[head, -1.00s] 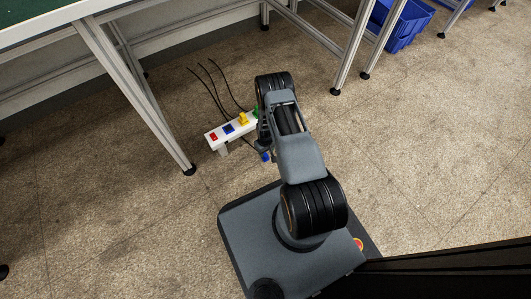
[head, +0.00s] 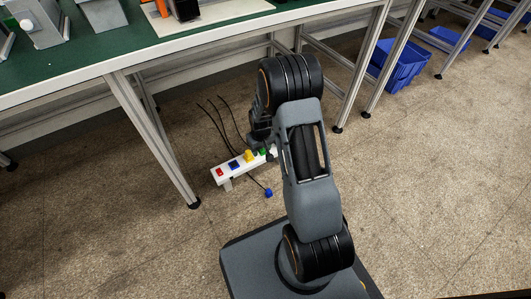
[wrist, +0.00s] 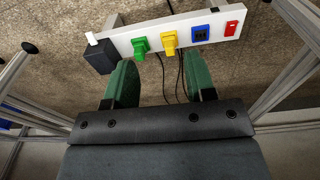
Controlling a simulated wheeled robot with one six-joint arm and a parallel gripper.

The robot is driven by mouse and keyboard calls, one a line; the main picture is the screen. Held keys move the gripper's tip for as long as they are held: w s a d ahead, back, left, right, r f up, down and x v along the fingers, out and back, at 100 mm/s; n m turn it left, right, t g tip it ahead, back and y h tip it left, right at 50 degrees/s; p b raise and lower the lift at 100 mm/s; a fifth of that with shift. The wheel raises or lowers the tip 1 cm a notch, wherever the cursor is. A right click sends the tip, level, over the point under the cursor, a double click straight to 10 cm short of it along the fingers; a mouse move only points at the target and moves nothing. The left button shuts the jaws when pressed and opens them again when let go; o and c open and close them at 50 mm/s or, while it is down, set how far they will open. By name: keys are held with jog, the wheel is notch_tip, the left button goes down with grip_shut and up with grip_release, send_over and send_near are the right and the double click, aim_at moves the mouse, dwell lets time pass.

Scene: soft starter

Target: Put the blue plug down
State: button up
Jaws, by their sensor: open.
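The blue plug (head: 268,193) lies on the floor just in front of the white power strip (head: 214,174), with a thin dark cord running to it. It does not show in the wrist view. My gripper (wrist: 158,60) is open, its two green fingers apart with nothing held between them. In the wrist view the strip (wrist: 120,42) lies just beyond the fingertips. In the head view my gripper is mostly hidden behind my arm, above the strip's far end.
The strip carries a green plug (wrist: 140,47), a yellow plug (wrist: 169,43), a blue socket (wrist: 200,33), a red switch (wrist: 231,28) and a black block (wrist: 100,57). Dark cables lie behind it. A green-topped workbench (head: 120,57) stands over this area; its metal legs flank the strip. Open floor lies right.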

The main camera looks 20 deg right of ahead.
jog(key=s+a+r, duration=0.2)
jog(key=s+r, duration=0.1)
jog(key=r, duration=0.4)
jog(key=s+a+r, duration=0.2)
jog(key=s+r, duration=0.1)
jog(key=r, duration=0.5)
jog(key=s+a+r+t, duration=0.1)
jog(key=s+a+r, duration=0.1)
jog(key=s+r, duration=0.6)
jog(key=s, duration=0.4)
jog(key=shift+s+a+r+m+t, duration=0.3)
jog(key=shift+r+m, duration=0.1)
